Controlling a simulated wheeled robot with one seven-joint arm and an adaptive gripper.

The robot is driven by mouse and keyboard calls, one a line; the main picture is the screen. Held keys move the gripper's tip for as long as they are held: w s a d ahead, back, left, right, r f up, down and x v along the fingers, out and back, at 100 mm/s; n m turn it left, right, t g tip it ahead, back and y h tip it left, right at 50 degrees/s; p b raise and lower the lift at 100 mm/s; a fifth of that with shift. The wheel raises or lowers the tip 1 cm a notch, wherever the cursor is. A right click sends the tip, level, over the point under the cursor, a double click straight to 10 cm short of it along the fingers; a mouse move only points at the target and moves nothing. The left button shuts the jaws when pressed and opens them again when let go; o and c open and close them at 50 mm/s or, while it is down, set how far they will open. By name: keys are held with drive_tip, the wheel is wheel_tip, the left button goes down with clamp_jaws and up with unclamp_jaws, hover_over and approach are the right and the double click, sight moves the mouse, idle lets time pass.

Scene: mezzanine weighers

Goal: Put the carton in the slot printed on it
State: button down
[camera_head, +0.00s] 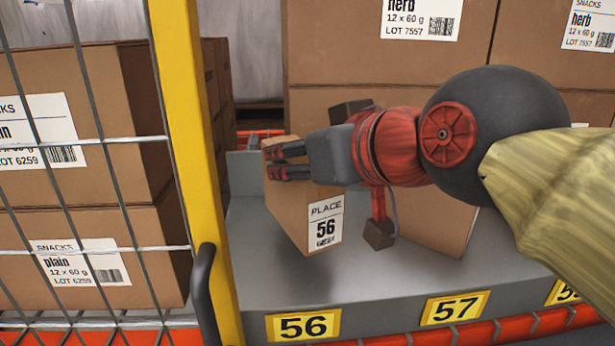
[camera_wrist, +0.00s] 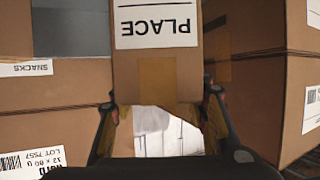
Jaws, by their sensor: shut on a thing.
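The brown carton (camera_head: 285,212) carries a white label reading PLACE 56. My gripper (camera_head: 287,161) is shut on its upper part, and the carton looks tilted. In the wrist view the carton (camera_wrist: 157,75) sits between the fingers of my gripper (camera_wrist: 162,108), with PLACE upside down. The carton is over the grey shelf (camera_head: 295,280), behind the yellow plate 56 (camera_head: 303,326). I cannot tell whether its bottom touches the shelf. The plate 57 (camera_head: 455,308) is to the right.
Another brown carton (camera_head: 437,228) stands behind plate 57, partly hidden by my arm. A yellow post (camera_head: 190,130) with a black handle (camera_head: 204,297) and wire mesh stand close on the left. Large stacked boxes (camera_head: 335,55) rise behind the shelf. Bare shelf shows in front of the cartons.

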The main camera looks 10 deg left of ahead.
drive_tip(key=shift+w+a+f, duration=0.2)
drive_tip(key=shift+a+f, duration=0.1)
drive_tip(key=shift+f, duration=0.05)
wheel_tip(320, 180, down, 2)
drive_tip(key=shift+w+a+f+p, duration=0.1)
drive_tip(key=shift+a+f+p, duration=0.05)
drive_tip(key=shift+p, duration=0.3)
drive_tip(key=shift+f, duration=0.6)
drive_tip(key=shift+f, duration=0.1)
drive_tip(key=c, duration=1)
unclamp_jaws()
drive_tip(key=b+v, duration=0.2)
drive_tip(key=v, duration=1)
